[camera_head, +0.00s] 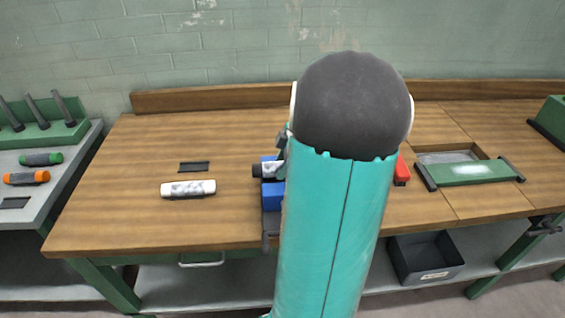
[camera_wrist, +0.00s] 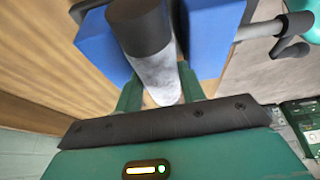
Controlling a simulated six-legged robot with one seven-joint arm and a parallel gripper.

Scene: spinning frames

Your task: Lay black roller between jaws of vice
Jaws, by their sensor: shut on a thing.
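The black roller (camera_wrist: 140,25) has a black end and a pale, smudged middle. In the wrist view it lies between the two blue jaws of the vice (camera_wrist: 215,38), with a jaw on either side. My gripper (camera_wrist: 160,88) has its green fingers shut on the roller's pale part. In the head view the roller's black end (camera_head: 257,171) sticks out left of the blue vice (camera_head: 272,195) at the bench's front edge. My arm hides the rest of the roller and the gripper's fingers there. I cannot tell whether the roller touches the vice's bottom.
A white roller (camera_head: 188,189) and a small dark plate (camera_head: 194,167) lie on the wooden bench (camera_head: 120,215) left of the vice. Green and orange rollers lie on a grey side table (camera_head: 75,160).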

